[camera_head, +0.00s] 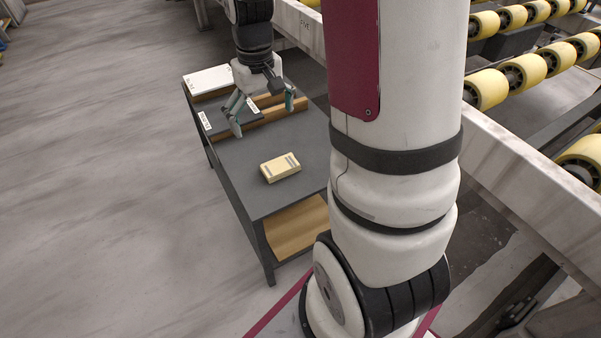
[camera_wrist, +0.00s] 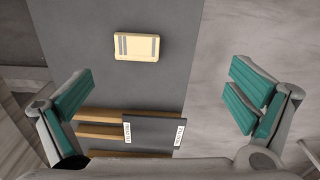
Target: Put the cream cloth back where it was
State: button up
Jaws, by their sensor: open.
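The cream cloth (camera_head: 280,167) looks like a neat folded block with grey stripes. It lies on the dark grey table top, toward the near end in the head view. In the wrist view the cloth (camera_wrist: 136,46) lies near the top, beyond my fingertips and clear of them. My gripper (camera_head: 263,115) points down over the far part of the table, apart from the cloth. In the wrist view my gripper (camera_wrist: 160,90) has its green-padded fingers spread wide with nothing between them.
A dark slab (camera_wrist: 155,132) with white labels lies on wooden bars (camera_wrist: 100,131) below my gripper. A white flat item (camera_head: 208,79) is at the table's far end. The table (camera_head: 250,200) has clear top around the cloth. A roller conveyor (camera_head: 525,72) runs along the right.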

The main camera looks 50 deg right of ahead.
jog(key=s+a+r+n, duration=0.1)
jog(key=s+a+r, duration=0.9)
jog(key=s+r, duration=0.15)
jog(key=s+a+n, duration=0.1)
jog(key=s+a, duration=0.3)
jog(key=s, duration=1)
jog(key=shift+r+t, duration=0.25)
jog(key=shift+t, duration=0.05)
jog(key=shift+a, duration=0.1)
notch_tip(320, 180, up, 21)
jog(key=t+p, duration=0.3)
jog(key=p, duration=1.6)
jog(key=shift+a, duration=0.15)
jog(key=shift+w, duration=0.15)
